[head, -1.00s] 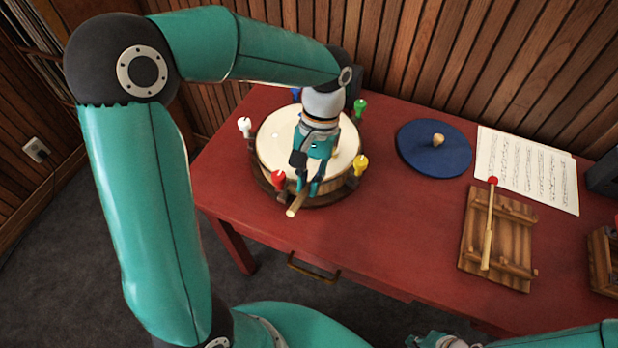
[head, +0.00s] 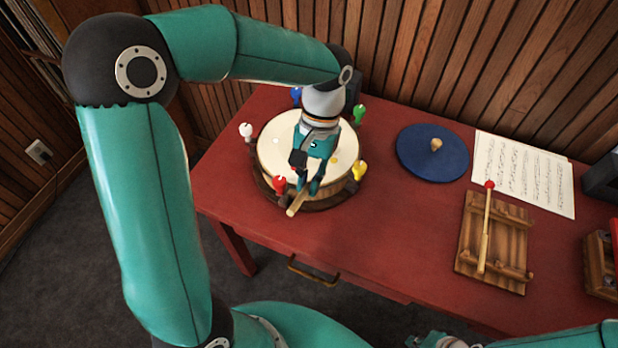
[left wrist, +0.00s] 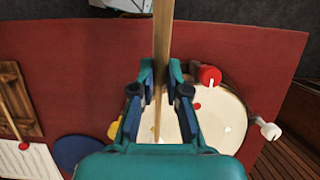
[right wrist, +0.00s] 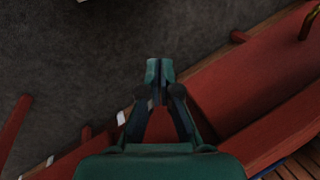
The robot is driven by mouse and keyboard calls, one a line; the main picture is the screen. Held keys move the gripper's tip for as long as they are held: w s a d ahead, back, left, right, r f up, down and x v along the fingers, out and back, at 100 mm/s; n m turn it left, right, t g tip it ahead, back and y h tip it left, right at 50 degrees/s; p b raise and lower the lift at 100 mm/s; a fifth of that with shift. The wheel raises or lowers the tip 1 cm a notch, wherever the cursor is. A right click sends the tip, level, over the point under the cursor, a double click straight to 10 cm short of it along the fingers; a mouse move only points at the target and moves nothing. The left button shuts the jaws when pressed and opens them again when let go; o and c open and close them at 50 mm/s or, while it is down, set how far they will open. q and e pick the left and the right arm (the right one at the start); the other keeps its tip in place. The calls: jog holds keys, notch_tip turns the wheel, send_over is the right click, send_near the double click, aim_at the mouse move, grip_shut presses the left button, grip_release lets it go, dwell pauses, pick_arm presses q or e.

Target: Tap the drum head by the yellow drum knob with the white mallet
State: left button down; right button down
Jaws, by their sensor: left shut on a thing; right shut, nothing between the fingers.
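The drum (head: 300,165) stands at the table's left end. Its cream head has small coloured dots, including a yellow dot (head: 334,161) near the yellow drum knob (head: 359,170). The yellow knob also shows in the left wrist view (left wrist: 114,129). My left gripper (head: 304,187) is over the drum's front part, between the red knob (head: 280,185) and the yellow knob. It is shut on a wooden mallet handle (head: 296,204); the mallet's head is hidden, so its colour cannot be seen. My right gripper (right wrist: 160,70) is shut and empty, in front of the table.
A white knob (head: 246,130), blue knob (head: 296,95) and green knob (head: 359,112) also ring the drum. A blue disc (head: 430,165), sheet music (head: 540,180) and a red-headed mallet (head: 485,235) on a wooden rack (head: 507,243) are to the right. The table's front middle is clear.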

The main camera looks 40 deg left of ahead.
pick_arm(q)
jog(key=shift+f+b, duration=0.95)
jog(key=shift+f, duration=0.4)
notch_tip(320, 180, up, 6)
jog(key=p, duration=0.5)
jog(key=shift+r+p, duration=0.15)
jog(key=shift+p, duration=0.15)
